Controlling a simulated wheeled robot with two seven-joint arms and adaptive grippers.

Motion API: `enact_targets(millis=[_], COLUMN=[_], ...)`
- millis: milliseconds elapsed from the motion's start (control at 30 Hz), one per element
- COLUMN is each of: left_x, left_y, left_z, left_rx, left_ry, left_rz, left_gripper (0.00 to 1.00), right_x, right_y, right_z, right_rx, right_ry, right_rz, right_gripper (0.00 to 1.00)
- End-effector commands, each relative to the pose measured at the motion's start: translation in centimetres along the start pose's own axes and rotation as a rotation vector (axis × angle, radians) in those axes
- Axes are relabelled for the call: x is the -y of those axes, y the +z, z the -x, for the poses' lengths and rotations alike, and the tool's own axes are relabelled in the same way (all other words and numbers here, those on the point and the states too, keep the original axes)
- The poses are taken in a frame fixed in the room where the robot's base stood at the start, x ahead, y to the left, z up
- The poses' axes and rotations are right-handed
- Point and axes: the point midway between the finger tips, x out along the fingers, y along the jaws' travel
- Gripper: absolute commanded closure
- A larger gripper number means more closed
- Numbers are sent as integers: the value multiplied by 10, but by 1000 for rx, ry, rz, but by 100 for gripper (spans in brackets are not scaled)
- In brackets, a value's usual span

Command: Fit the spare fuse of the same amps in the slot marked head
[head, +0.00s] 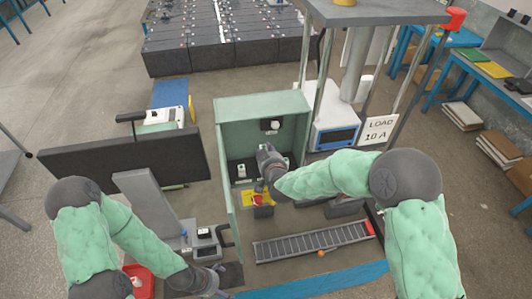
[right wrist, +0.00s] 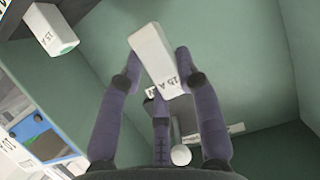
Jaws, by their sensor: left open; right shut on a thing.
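My right gripper (head: 268,160) is inside the open green box (head: 262,103). In the right wrist view, this gripper (right wrist: 158,72) is shut on a white fuse (right wrist: 157,55) marked 15 A, which is tilted between its fingers. Another white fuse (right wrist: 50,30) marked 15 A, with a green end, shows at the upper left. In the head view a small white piece (head: 241,171) stands in the box, left of my right gripper. No slot marked head can be read. My left gripper (head: 212,279) is open and empty at the bottom, outside the box.
A dark panel (head: 125,160) and a grey ribbed strip (head: 312,243) flank the box. A white round knob (right wrist: 181,155) is near the fingers.

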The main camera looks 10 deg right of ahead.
Motion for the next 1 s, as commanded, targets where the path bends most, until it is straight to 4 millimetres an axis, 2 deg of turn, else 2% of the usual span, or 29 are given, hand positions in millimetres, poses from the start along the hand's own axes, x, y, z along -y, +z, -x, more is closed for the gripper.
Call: enact_targets(millis=[600, 1000], left_x=[14, 16], left_y=[-2, -2], left_z=[-41, -46], left_rx=[0, 0], left_ry=[0, 0], left_rz=[0, 0], left_gripper=[0, 0], right_x=[0, 0], right_y=[46, 52], right_z=[-19, -21], right_rx=[0, -1], right_ry=[1, 0], right_rz=[-1, 0], right_gripper=[100, 100])
